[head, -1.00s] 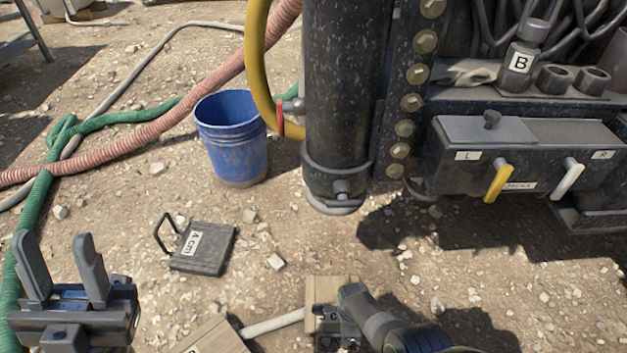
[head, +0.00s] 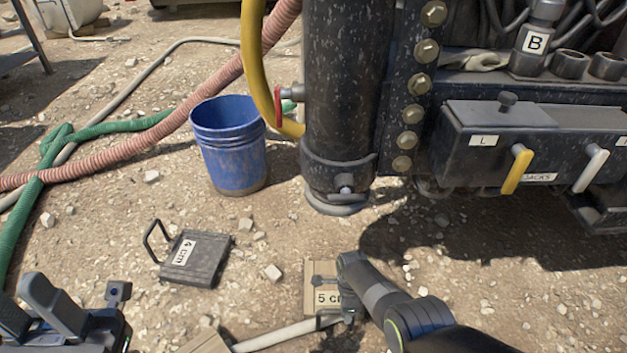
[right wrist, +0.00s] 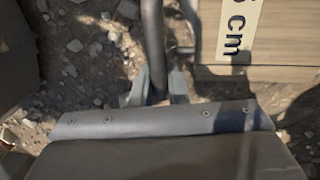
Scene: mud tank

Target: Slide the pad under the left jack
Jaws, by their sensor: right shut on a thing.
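The left jack is a thick black cylinder (head: 345,90) with a round grey foot (head: 337,203) low over the gravel. A tan wooden pad (head: 318,270) marked "5 cm" lies on the near side of the foot, apart from it. Its wood grain and label also show in the right wrist view (right wrist: 270,72). My right gripper (head: 347,300) is shut on the pad's dark bar handle (right wrist: 153,45), beside the pad, and its arm covers the pad's right side. My left gripper (head: 30,305) is open and empty at the lower left.
A black pad (head: 208,262) marked "4 cm" lies left of the wooden one. A blue bucket (head: 230,150) stands left of the jack, near hoses. A wooden block (head: 205,343) and pale rod (head: 285,333) lie in front. Gravel between pad and foot looks mostly clear.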

